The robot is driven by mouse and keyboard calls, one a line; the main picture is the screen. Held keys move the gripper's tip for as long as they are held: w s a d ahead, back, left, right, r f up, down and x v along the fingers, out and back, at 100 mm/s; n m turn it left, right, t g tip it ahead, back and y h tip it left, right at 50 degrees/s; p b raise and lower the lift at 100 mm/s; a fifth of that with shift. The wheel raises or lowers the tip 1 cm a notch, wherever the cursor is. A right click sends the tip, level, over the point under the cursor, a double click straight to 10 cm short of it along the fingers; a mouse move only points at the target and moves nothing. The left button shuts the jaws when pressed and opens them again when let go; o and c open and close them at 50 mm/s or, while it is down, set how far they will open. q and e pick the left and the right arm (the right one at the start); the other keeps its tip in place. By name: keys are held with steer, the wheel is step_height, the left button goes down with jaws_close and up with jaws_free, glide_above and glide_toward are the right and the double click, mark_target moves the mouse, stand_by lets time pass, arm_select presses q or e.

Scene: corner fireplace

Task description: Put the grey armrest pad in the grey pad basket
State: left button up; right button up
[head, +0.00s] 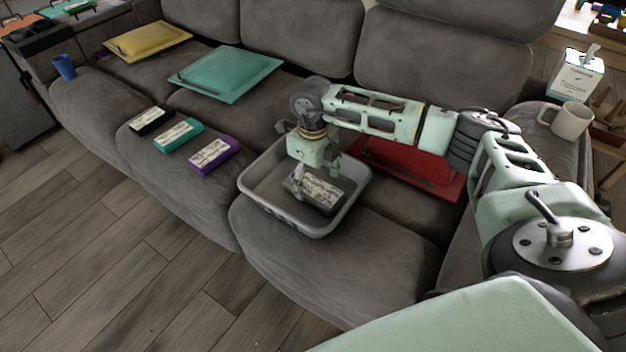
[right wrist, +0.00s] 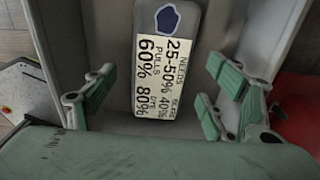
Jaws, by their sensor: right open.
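The grey armrest pad (head: 325,190), a dark block with a pale printed label, lies inside the grey pad basket (head: 347,215) on the sofa seat. It also shows in the right wrist view (right wrist: 187,12), label up, on the basket floor (right wrist: 120,60). My right gripper (head: 314,185) is in the basket's opening, above and beside the pad. In the right wrist view its fingers (right wrist: 160,100) are apart, one on each side of the pad's near end, with gaps to it. My left gripper is not in view.
Black (head: 149,120), teal (head: 178,134) and purple (head: 215,154) labelled pads lie in a row left of the basket. A red cushion (head: 400,165) lies behind my right arm. A white mug (head: 570,121) and tissue box (head: 578,78) stand on the right armrest.

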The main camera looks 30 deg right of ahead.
step_height(320, 180, up, 11)
steer(key=shift+r, duration=0.15)
